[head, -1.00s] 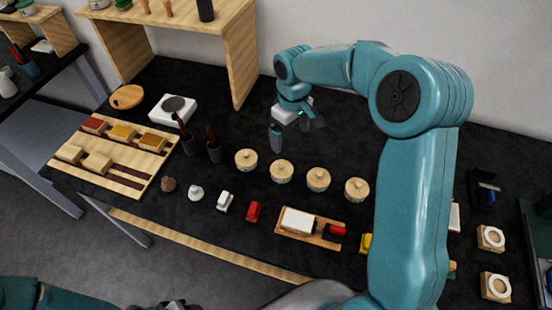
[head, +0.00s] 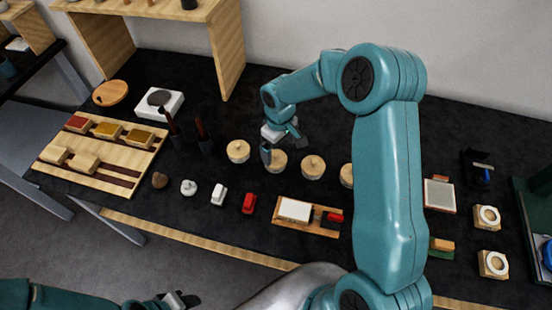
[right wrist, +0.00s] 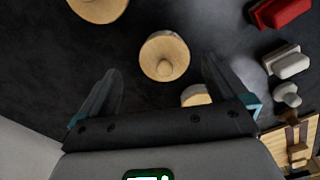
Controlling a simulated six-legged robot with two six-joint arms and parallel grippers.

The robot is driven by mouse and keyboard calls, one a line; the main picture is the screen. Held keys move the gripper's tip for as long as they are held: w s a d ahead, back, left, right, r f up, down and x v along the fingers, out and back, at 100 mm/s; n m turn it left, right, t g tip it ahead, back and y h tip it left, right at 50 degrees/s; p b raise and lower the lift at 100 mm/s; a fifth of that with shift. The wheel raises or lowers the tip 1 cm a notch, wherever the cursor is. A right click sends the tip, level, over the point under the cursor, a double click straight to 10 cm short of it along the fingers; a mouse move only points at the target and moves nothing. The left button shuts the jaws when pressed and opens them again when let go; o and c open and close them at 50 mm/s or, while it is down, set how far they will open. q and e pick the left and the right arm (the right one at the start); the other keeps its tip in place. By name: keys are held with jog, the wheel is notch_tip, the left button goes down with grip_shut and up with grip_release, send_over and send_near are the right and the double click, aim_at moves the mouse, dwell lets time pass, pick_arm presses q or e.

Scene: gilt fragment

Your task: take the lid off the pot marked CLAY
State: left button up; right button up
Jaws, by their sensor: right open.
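Several round pots with pale wooden knobbed lids stand in a row in the head view: a leftmost pot (head: 238,151), a second pot (head: 277,164), a third pot (head: 312,167) and one partly behind my right arm. No CLAY marking is readable. My right gripper (head: 281,149) is open and empty, above the second pot and partly hiding it. In the right wrist view the second pot's lid (right wrist: 164,56) shows between the open fingers (right wrist: 160,66), apart from them. The leftmost pot (right wrist: 195,96) is partly hidden by the gripper. My left gripper (head: 180,300) is at the bottom edge, its jaws unclear.
In front of the pots lie a red block (head: 249,204), a white block (head: 218,195) and a white knobbed piece (head: 188,187). Dark holders with tools (head: 204,141) stand left of the pots. A wooden board (head: 297,226) carries a white pad.

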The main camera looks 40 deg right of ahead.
aim_at(277, 154)
jog(key=f, duration=0.1)
jog(key=f+b, duration=0.1)
jog(key=f, duration=0.1)
jog(key=a+f+b, duration=0.1)
jog(key=shift+w+f, duration=0.2)
jog(key=shift+w, duration=0.05)
jog(key=shift+w+d+f, duration=0.1)
jog(key=shift+d, duration=0.15)
jog(key=shift+c, duration=0.7)
jog(key=shift+r, duration=0.2)
jog(key=c, duration=0.9)
jog(key=shift+f, duration=0.1)
